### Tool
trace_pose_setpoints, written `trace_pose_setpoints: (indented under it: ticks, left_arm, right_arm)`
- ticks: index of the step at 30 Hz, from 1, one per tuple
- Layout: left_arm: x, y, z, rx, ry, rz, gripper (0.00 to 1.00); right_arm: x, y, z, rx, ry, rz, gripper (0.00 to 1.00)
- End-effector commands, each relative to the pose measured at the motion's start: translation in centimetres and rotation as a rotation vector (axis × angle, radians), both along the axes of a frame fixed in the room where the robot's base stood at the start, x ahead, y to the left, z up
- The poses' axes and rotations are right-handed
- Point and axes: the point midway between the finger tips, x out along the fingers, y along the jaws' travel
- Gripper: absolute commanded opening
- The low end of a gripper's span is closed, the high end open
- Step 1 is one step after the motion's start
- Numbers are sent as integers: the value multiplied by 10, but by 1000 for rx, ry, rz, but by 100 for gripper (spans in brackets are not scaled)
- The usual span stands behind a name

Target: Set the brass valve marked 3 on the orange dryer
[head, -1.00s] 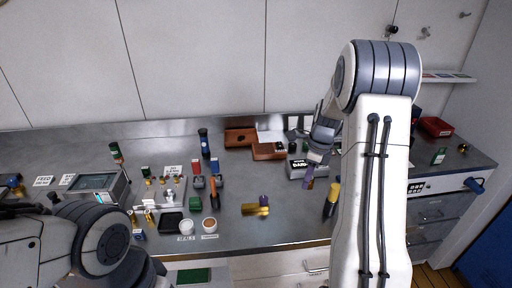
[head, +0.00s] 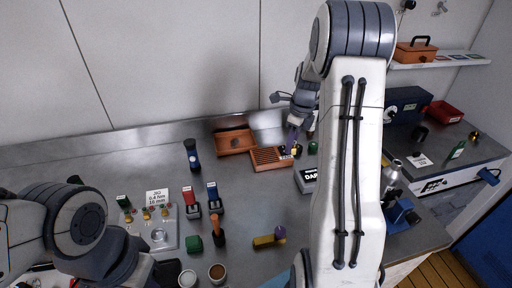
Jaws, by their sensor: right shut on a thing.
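An orange-brown slatted block (head: 265,160), which may be the dryer, lies on the bench below the back wall. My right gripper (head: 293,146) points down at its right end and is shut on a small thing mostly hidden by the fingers. A dark and yellowish bit shows beneath them, and I cannot tell if it is the brass valve. A small pale label shows at the block's right end, too small to read. My left arm comes in at the lower left, and its gripper is not in view.
An orange-brown tray (head: 236,133) stands behind the block. A grey box with a dark label (head: 307,184) is to its right. A yellow piece with a purple knob (head: 265,241) lies in front. A panel with small knobs (head: 150,238) is at left. My right arm hides the right middle.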

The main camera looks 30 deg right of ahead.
Motion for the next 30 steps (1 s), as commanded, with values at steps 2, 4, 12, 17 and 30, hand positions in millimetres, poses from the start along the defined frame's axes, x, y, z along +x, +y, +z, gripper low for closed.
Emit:
trace_pose_setpoints:
  ticks: [2, 4, 12, 17, 30]
  left_arm:
    - [0, 0, -1, 0, 0, 0, 0]
    - [0, 0, -3, 0, 0, 0, 0]
    - [0, 0, -8, 0, 0, -1, 0]
    - [0, 0, 2, 0, 0, 0, 0]
    - [0, 0, 33, 0, 0, 2, 0]
  right_arm:
    - [4, -2, 0, 0, -1, 0, 0]
    - [10, -8, -1, 0, -1, -3, 0]
    - [38, -33, -2, 3, 0, -20, 0]
    - [57, -24, -12, 5, 4, -20, 0]
    - [128, 21, -64, 3, 2, -26, 0]
